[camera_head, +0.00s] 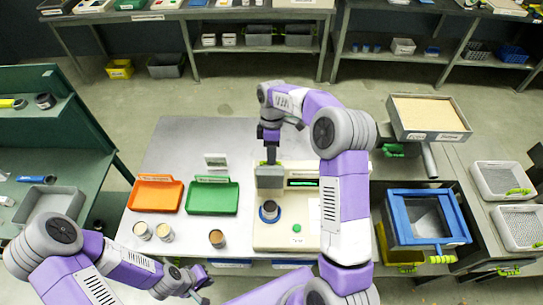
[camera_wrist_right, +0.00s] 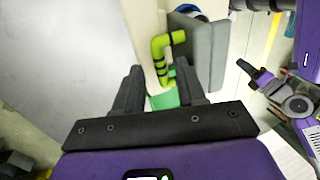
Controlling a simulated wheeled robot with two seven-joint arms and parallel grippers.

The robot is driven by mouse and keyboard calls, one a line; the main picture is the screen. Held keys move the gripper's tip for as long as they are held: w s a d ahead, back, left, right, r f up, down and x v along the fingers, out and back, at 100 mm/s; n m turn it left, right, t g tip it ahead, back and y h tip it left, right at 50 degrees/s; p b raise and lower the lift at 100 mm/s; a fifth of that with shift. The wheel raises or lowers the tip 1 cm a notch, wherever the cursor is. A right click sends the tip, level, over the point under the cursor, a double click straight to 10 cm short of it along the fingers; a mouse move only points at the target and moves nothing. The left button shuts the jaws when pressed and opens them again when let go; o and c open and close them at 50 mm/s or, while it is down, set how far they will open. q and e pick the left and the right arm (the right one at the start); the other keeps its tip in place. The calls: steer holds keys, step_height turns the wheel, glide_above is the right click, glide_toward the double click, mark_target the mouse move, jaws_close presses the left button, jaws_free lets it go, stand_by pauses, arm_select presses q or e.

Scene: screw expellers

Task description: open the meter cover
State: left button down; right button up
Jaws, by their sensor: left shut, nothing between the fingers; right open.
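The beige meter (camera_head: 288,232) stands on the white table, with a grey cover (camera_head: 270,178) at its back left and a green-lit display strip beside it. A yellow-green handle (camera_head: 268,163) is at the cover's top edge. In the right wrist view the bent handle (camera_wrist_right: 160,48) sits beside the grey cover (camera_wrist_right: 210,50). My right gripper (camera_head: 270,148) is open just above the handle; in the wrist view its fingertips (camera_wrist_right: 157,78) are either side of the handle's near end. Contact cannot be told. My left gripper (camera_head: 200,285) is shut and empty at the front left.
An orange tray (camera_head: 155,207) and a green tray (camera_head: 212,212) lie left of the meter. Small cups (camera_head: 217,239) stand before them. A blue-framed box (camera_head: 427,248) and a sand-coloured bin (camera_head: 428,137) are to the right. My right arm hides part of the meter's right side.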

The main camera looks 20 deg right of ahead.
steer(key=shift+s+a+f, duration=0.1)
steer(key=shift+s+f, duration=0.1)
steer(key=shift+f, duration=0.45)
jaws_close()
